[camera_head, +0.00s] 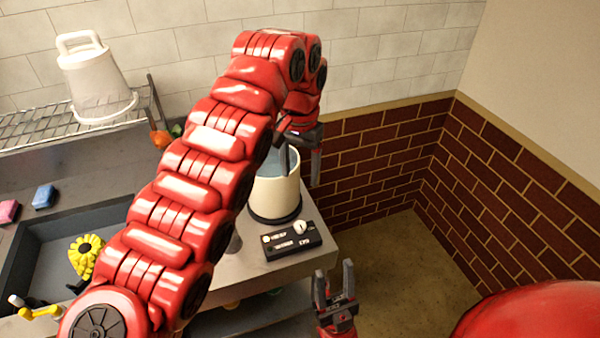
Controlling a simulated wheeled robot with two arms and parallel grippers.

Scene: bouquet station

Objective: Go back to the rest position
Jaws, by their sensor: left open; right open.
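My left arm reaches up from the lower left and bends over at the top. My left gripper (300,175) is open and points down at the cream pot (272,197), one finger over or inside its rim and the other just outside on the right. My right gripper (335,274) is open and empty, pointing up in front of the counter's right end. My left arm hides part of the counter and of the pot's left side.
A black box with labels and a white knob (291,241) sits by the counter's front edge. A dark tray (32,250) holds a yellow flower (86,254). A white bucket (97,82) stands upside down on a wire rack. Brick walls close off the right; floor there is clear.

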